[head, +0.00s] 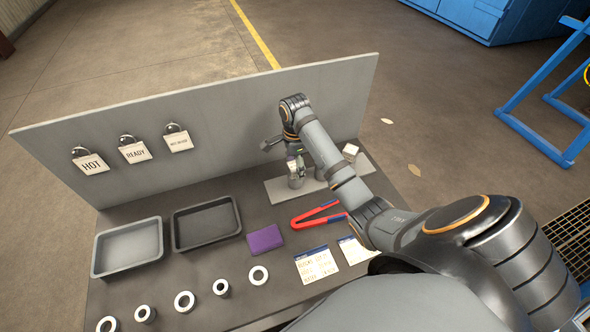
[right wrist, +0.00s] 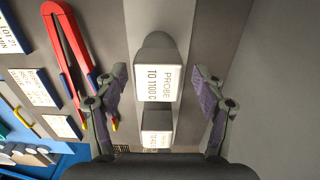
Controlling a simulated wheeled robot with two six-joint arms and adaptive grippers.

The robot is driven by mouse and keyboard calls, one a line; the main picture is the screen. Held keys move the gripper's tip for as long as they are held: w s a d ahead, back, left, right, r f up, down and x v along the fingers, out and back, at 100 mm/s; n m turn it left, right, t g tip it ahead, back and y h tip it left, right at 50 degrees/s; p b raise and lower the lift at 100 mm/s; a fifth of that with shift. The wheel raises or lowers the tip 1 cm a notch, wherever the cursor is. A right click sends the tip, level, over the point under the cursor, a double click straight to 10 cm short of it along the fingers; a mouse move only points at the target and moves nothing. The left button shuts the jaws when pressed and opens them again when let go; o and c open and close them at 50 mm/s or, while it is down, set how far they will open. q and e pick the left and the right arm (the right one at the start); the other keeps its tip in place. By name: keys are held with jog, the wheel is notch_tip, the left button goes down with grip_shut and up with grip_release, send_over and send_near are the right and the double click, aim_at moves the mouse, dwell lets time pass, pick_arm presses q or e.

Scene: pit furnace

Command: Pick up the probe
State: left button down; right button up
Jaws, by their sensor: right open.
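The probe (right wrist: 157,80) is a grey piece with a white label reading "PROBE TO 1100 C" in the right wrist view. It stands on a light grey strip (right wrist: 144,18). My right gripper (right wrist: 160,84) is open, with one finger on each side of the probe and a visible gap to both. In the head view my right gripper (head: 295,164) is low over the strip by the back panel, and it partly hides the probe. A second labelled piece (right wrist: 157,124) stands beyond the probe; its label is too small to read. My left gripper is not in view.
Red tongs (head: 318,214) lie just in front of the strip. A grey back panel (head: 235,115) with hanging tags rises close behind. Two trays (head: 128,248), a purple pad (head: 264,239), several metal rings (head: 259,275) and paper cards (head: 317,264) occupy the rest of the table.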

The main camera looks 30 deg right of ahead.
jog(key=shift+s+a+r, duration=0.1)
jog(key=shift+s+r, duration=0.05)
jog(key=c, duration=1.4)
jog(key=shift+o, duration=0.2)
